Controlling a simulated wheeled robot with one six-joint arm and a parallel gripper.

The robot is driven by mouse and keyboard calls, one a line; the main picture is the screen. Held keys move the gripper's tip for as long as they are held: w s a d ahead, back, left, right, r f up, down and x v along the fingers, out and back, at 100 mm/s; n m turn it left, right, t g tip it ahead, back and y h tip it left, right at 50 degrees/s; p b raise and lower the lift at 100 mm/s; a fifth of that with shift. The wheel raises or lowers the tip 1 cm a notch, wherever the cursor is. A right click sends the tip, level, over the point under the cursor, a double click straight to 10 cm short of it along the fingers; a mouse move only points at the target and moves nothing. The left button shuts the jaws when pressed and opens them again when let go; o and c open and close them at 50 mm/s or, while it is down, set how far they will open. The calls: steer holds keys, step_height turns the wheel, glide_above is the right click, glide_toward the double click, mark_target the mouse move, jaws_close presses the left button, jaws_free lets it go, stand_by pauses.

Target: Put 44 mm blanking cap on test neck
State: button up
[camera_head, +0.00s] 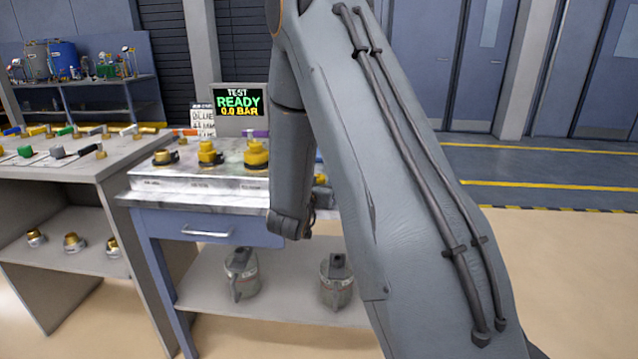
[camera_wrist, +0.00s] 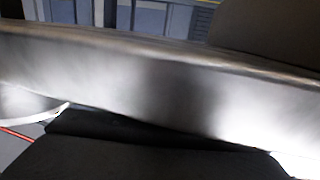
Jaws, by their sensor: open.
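Three yellow caps stand in a row on the labelled metal plate (camera_head: 180,180) of the bench in the head view: a low, dark-based one (camera_head: 165,157) at left, a taller one (camera_head: 208,153) in the middle and a wide one (camera_head: 256,154) at right. Their labels are too small to read, so I cannot tell which is 44 mm. Another yellow piece (camera_head: 320,179) shows partly behind my arm. I cannot pick out the test neck. My gripper (camera_wrist: 150,150) shows as dark, open parts low in the wrist view, close to a blurred metal surface (camera_wrist: 130,85); it is hidden in the head view.
A display (camera_head: 238,102) reads TEST READY 0.0 BAR behind the plate. The left bench (camera_head: 70,155) holds small coloured-handled fittings, with brass-topped parts on its lower shelf. Grey canisters (camera_head: 240,272) stand under the middle bench. My arm covers the right bench area.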

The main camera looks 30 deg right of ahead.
steer(key=shift+w+d, duration=0.4)
steer(key=c, duration=1.1)
